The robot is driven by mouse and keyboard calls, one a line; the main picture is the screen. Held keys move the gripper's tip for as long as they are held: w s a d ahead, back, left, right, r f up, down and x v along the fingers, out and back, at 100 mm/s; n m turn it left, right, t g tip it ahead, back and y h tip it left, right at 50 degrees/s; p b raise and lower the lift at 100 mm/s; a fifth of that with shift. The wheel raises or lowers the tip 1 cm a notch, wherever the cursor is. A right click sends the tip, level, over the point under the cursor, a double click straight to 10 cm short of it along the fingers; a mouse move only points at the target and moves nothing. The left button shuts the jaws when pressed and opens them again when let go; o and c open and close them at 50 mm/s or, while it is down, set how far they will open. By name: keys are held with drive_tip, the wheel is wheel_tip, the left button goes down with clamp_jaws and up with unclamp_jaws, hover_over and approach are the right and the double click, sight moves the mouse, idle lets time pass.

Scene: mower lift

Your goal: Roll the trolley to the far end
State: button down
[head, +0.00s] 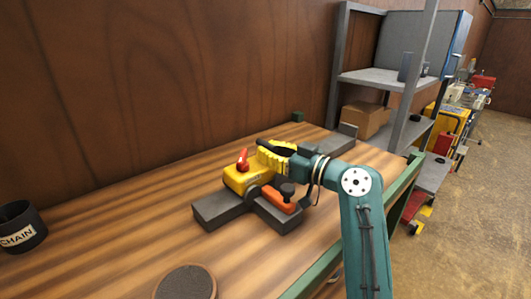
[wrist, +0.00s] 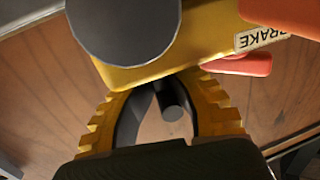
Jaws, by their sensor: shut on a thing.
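In the wrist view the trolley's yellow body (wrist: 140,75) carries a label reading BRAKE, with a large grey disc and red parts. My gripper (head: 264,162) reaches over the trolley from the right. In the wrist view its yellow toothed fingers (wrist: 165,92) close around a dark grey handle (wrist: 172,112), partly hidden by the fingers.
A CHAIN cup (head: 22,228) and a round dark pad (head: 185,284) sit on the near bench. Grey shelving (head: 380,80) with a cardboard box stands behind the far end. A green strip edges the bench.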

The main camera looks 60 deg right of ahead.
drive_tip(key=shift+r, duration=0.15)
drive_tip(key=c, duration=0.9)
unclamp_jaws()
drive_tip(key=s, duration=0.7)
drive_tip(key=shift+s+a, duration=0.25)
drive_tip(key=shift+a, duration=0.1)
drive_tip(key=shift+c, duration=0.3)
